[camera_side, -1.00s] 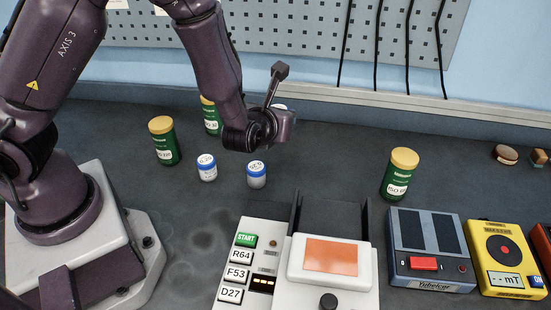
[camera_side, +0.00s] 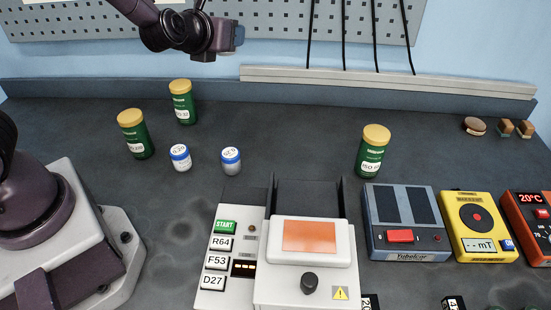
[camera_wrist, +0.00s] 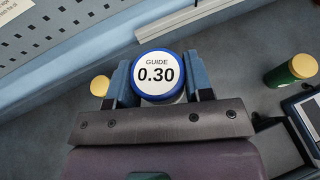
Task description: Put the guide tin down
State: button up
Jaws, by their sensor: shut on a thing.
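The guide tin (camera_wrist: 157,75) shows in the wrist view with a blue rim and a white lid reading "GUIDE 0.30". My gripper (camera_wrist: 158,84) is shut on it, with one blue-grey finger on each side. In the side view my wrist is high at the top, in front of the pegboard and above the bench (camera_side: 285,130). The held tin cannot be made out there. Two other small white tins with blue rims, a left tin (camera_side: 181,159) and a right tin (camera_side: 231,161), stand upright on the bench.
Green canisters with yellow caps stand at left (camera_side: 135,133), behind it (camera_side: 182,103) and right (camera_side: 371,150). A white machine (camera_side: 308,285) is at front, with blue (camera_side: 405,220) and yellow (camera_side: 478,226) boxes to its right. Bench between right tin and right canister is clear.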

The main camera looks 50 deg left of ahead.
jog(key=s+a+f+n+g+y, duration=0.7)
jog(key=s+a+f+n+g, duration=0.45)
jog(key=s+n+g, duration=0.35)
jog(key=s+d+f+n+g+h, duration=0.3)
jog(key=s+d+n+g+h, duration=0.15)
jog(key=n+h, duration=0.3)
jog(key=s+d+f+n+g+h, duration=0.3)
jog(key=n+g+h, duration=0.3)
jog(key=n, duration=0.2)
jog(key=w+d+r+n+t+h, duration=0.2)
jog(key=w+d+n+t+h, duration=0.55)
jog(key=n, duration=0.25)
jog(key=w+d+r+n+t+h, duration=0.3)
jog(key=w+d+n+t+h, duration=0.4)
jog(key=n, duration=0.3)
jog(key=shift+t+y, duration=0.7)
jog(key=w+f, duration=0.6)
jog(key=w, duration=0.1)
jog(key=w+d+f, duration=0.1)
jog(key=w+f, duration=0.2)
jog(key=w, duration=0.1)
jog(key=shift+w+d, duration=0.1)
jog(key=shift+w, duration=0.1)
jog(key=shift+w+f, duration=0.35)
jog(key=shift+f, duration=0.1)
jog(key=shift+w+f, duration=0.15)
jog(key=shift+f, duration=1.45)
